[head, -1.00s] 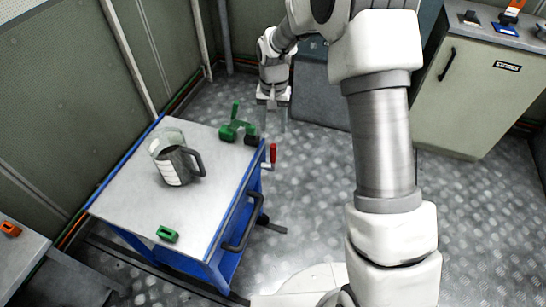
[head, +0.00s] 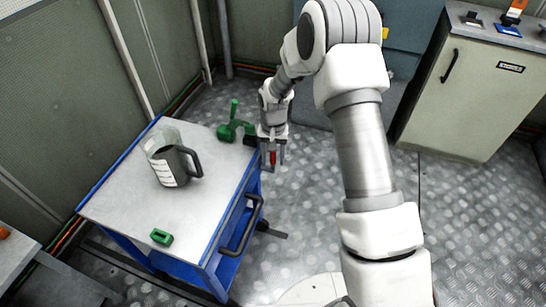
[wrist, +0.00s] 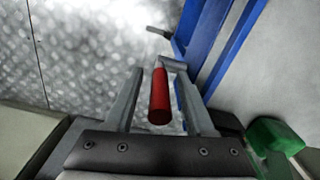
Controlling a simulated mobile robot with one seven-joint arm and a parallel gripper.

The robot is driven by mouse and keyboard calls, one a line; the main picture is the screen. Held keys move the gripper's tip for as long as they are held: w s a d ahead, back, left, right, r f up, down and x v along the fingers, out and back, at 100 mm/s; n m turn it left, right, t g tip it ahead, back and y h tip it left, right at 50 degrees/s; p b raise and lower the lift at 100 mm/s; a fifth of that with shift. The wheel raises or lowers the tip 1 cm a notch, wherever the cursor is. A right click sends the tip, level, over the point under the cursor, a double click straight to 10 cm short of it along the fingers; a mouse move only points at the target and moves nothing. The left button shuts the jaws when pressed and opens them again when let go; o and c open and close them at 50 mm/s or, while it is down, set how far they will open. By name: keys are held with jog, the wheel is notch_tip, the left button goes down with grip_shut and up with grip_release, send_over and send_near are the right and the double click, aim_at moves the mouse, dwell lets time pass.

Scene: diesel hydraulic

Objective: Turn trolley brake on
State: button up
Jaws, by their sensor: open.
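The trolley (head: 125,200) has a grey top and a blue frame and stands at the left in the head view. Its red brake handle (head: 272,158) sticks up at the far right corner, mostly hidden by my gripper (head: 272,152). In the wrist view the red handle (wrist: 159,98) shows between the two fingers of my gripper (wrist: 160,76). The fingers are open, with a gap on both sides of the handle. The blue trolley frame (wrist: 205,45) lies just right of the fingers.
A clear jug (head: 170,160) with a dark handle, a green tool (head: 233,127) and a small green block (head: 161,237) are on the trolley top. The green tool is close to my gripper. A pale cabinet (head: 470,95) stands at the right.

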grip_shut()
dwell(1.4)
